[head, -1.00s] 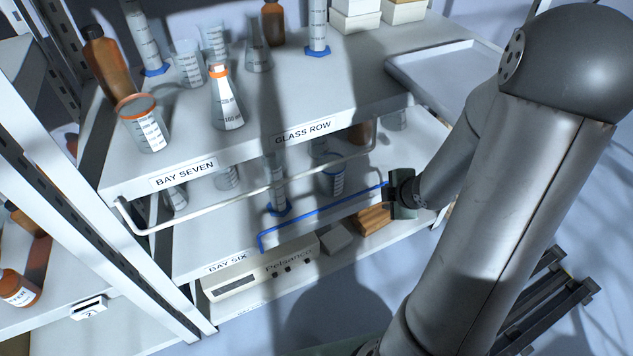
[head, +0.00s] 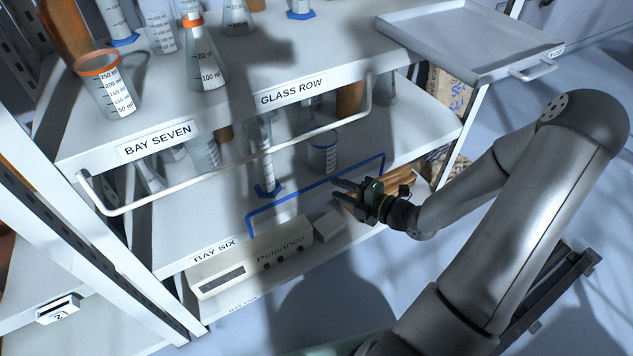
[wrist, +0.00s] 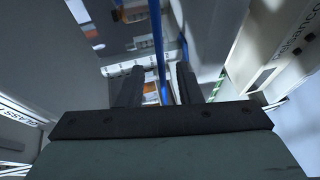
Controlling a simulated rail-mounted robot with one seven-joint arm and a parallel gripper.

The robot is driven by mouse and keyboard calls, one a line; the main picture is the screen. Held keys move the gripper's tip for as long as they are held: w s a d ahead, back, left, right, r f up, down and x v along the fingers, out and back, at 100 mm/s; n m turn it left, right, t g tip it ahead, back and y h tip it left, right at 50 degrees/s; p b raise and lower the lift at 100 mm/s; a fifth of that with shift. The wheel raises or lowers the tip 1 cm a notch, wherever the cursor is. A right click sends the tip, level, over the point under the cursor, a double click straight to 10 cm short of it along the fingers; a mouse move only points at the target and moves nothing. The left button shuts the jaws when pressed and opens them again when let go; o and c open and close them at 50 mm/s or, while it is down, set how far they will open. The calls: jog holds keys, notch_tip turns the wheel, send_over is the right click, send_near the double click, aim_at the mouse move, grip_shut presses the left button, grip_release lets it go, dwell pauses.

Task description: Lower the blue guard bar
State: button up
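The blue guard bar (head: 315,187) runs along the front of the lower shelf, labelled BAY SIX, with a short bent arm at each end. It stands above the shelf edge. My gripper (head: 337,190) is at the right half of the bar, in front of it, with its fingers apart and pointing left. In the wrist view the blue bar (wrist: 157,40) shows as a line in the gap between the two fingers of my gripper (wrist: 156,85). I cannot tell whether it lies inside the gap or beyond the fingertips. Nothing is gripped.
A white guard bar (head: 240,158) crosses the front of the upper shelf, labelled BAY SEVEN. Glassware, including a measuring cylinder (head: 265,165) and a beaker (head: 323,155), stands behind the blue bar. A grey tray (head: 450,40) sits upper right.

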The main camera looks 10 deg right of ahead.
aim_at(323, 183)
jog(key=b+x, duration=0.1)
jog(key=x, duration=0.7)
jog(key=shift+w+a, duration=0.1)
jog(key=shift+c, duration=0.3)
grip_shut()
